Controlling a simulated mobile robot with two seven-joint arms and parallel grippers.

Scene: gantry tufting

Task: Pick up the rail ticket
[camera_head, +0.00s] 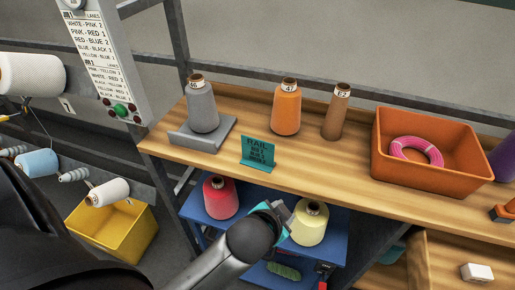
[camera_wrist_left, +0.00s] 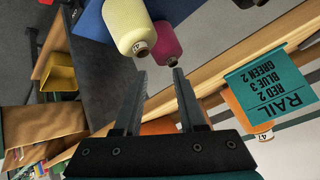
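The rail ticket (camera_head: 258,152) is a teal card with dark print headed RAIL, standing at the front edge of the wooden shelf. It also shows large at the right of the left wrist view (camera_wrist_left: 268,88), where lines for red 2, blue 3 and green 2 are legible. My left gripper (camera_head: 277,212) is below and in front of the shelf, between the crimson and yellow cones as seen from the head. In the left wrist view its two fingers (camera_wrist_left: 160,75) are apart with nothing between them, and the ticket lies to their right, apart from them. My right gripper is not in view.
On the wooden shelf (camera_head: 360,185) stand a grey cone (camera_head: 202,108), orange cone (camera_head: 286,110), brown cone (camera_head: 336,115) and orange bin (camera_head: 440,165). Below, a blue tray (camera_head: 258,195) holds a crimson cone (camera_head: 220,198) and yellow cone (camera_head: 310,225). A control panel (camera_head: 105,60) stands left.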

